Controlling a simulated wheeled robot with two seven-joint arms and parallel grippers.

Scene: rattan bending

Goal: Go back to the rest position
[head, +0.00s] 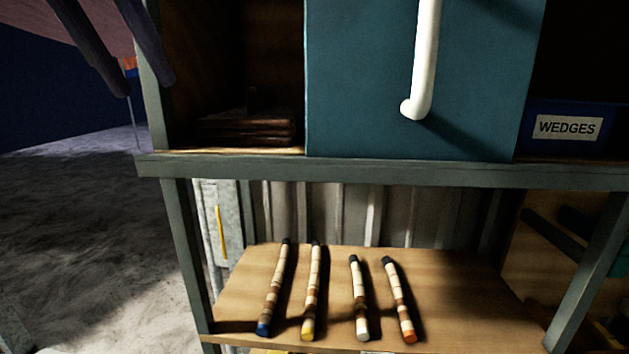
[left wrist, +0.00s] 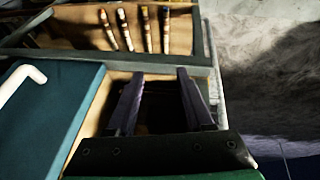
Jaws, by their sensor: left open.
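My left gripper (head: 147,88) shows at the top left of the head view. Its two dark fingers point downward, apart and empty, by the left post of the shelf unit. In the left wrist view the gripper (left wrist: 160,76) is also open, with nothing between its fingers. An open dark compartment of the shelf unit shows behind the fingers there. My right gripper is in neither view.
The grey-framed shelf (head: 400,172) has a blue panel (head: 360,80) with a white handle (head: 425,60). A "WEDGES" bin (head: 570,128) sits right. Several banded sticks (head: 312,290) lie on the lower board (head: 450,290). Open floor (head: 90,220) lies left.

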